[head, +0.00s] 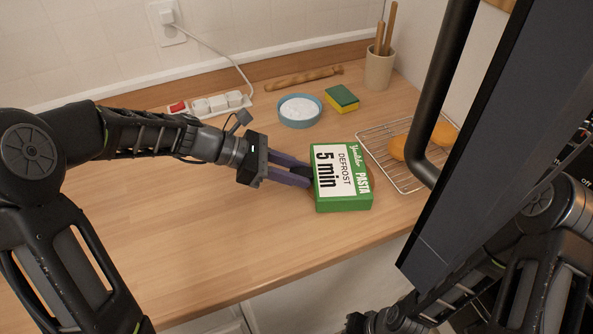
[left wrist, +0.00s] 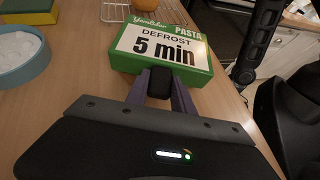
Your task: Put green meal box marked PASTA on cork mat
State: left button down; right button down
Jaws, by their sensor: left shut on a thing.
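The green meal box marked PASTA (head: 343,178) has a white label reading DEFROST 5 min and stands low over or on the wooden counter. My left gripper (head: 306,178) is shut on its near left edge. In the left wrist view the box (left wrist: 162,47) is in front of the fingers (left wrist: 160,85). A thin brown rounded edge (head: 371,174) shows at the box's right side; it may be the cork mat, mostly hidden under the box. I cannot tell whether the box touches it. My right gripper (head: 385,322) is partly in view at the bottom, its jaws unclear.
A wire rack (head: 376,142) with buns stands right of the box, beside a dark open oven door (head: 470,150) with a long handle. Behind are a blue bowl (head: 300,123), a sponge (head: 341,98) and a power strip (head: 217,103). The counter's front left is clear.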

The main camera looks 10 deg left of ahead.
pick_arm(q)
jog(key=c, duration=1.1)
grip_release()
jog(key=shift+r, duration=0.15)
jog(key=v, duration=1.2)
jog(key=shift+b, duration=0.4)
